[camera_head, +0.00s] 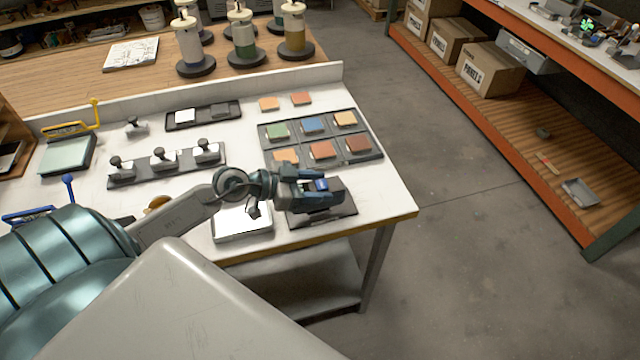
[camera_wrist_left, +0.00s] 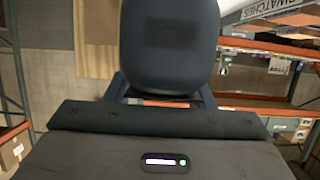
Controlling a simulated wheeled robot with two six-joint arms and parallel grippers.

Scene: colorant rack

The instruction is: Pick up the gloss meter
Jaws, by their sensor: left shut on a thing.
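The gloss meter, a dark rounded block, is at the front right of the white table; its dark end (camera_head: 337,186) shows just past my left gripper (camera_head: 325,190). My left gripper reaches in from the left and is shut on it. In the left wrist view the meter (camera_wrist_left: 165,50) fills the top middle between the two fingers, with a darker rectangle on its face. A dark flat stand (camera_head: 325,219) lies below the gripper. I cannot tell whether the meter touches it. My right gripper is out of view.
A bright square plate (camera_head: 240,224) lies left of the stand. A dark tray (camera_head: 379,155) of coloured swatches is just behind, and a rack of grey-handled pieces (camera_head: 125,178) is to the left. The table's right edge is close; open floor (camera_head: 470,240) lies beyond.

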